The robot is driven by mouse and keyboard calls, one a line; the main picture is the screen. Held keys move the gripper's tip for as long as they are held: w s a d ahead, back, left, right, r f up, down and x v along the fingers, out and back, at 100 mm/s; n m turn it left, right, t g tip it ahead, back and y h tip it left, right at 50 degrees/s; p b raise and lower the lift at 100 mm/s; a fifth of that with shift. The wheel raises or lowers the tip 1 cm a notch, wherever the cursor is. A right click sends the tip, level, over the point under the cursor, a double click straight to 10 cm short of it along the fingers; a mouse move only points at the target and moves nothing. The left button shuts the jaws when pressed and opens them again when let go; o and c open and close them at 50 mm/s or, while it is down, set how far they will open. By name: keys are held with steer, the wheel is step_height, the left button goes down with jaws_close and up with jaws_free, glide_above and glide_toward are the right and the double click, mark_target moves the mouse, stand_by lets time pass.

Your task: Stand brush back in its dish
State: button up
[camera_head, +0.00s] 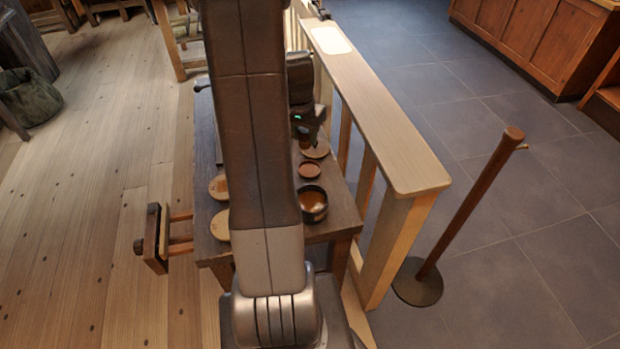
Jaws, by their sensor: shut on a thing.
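My gripper (306,132) points down over the right back part of a small dark table (343,205). It is shut on a small brown thing (305,143), taken to be the brush, mostly hidden by the jaws. A pale round plate (319,153) lies just below and behind it. A small reddish-brown dish (309,171) sits nearer, in front of the gripper, with nothing standing in it. I cannot tell which is the brush's dish, or whether the held thing touches the plate.
A dark bowl (314,206) with brown contents stands near the table's front right. Two pale round plates (219,187) (220,226) lie at left, partly behind my arm. An open drawer (156,238) juts out left. A wooden railing (375,110) runs close along the right.

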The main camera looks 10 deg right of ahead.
mark_target(306, 133)
steer(key=shift+s+d+m, duration=0.25)
steer(key=shift+d+m, duration=0.15)
steer(key=shift+d, duration=0.1)
step_height(306, 133, down, 9)
steer(key=shift+f, duration=0.15)
steer(key=shift+f, duration=0.15)
steer(key=o, duration=1)
steer(key=shift+c, duration=0.2)
steer(key=shift+r, duration=0.65)
steer(key=r, duration=0.3)
steer(key=s+r, duration=0.1)
steer(key=r, duration=0.3)
steer(key=a+r, duration=0.1)
steer(key=r, duration=0.3)
steer(key=shift+s+a, duration=0.1)
steer(key=shift+s, duration=0.1)
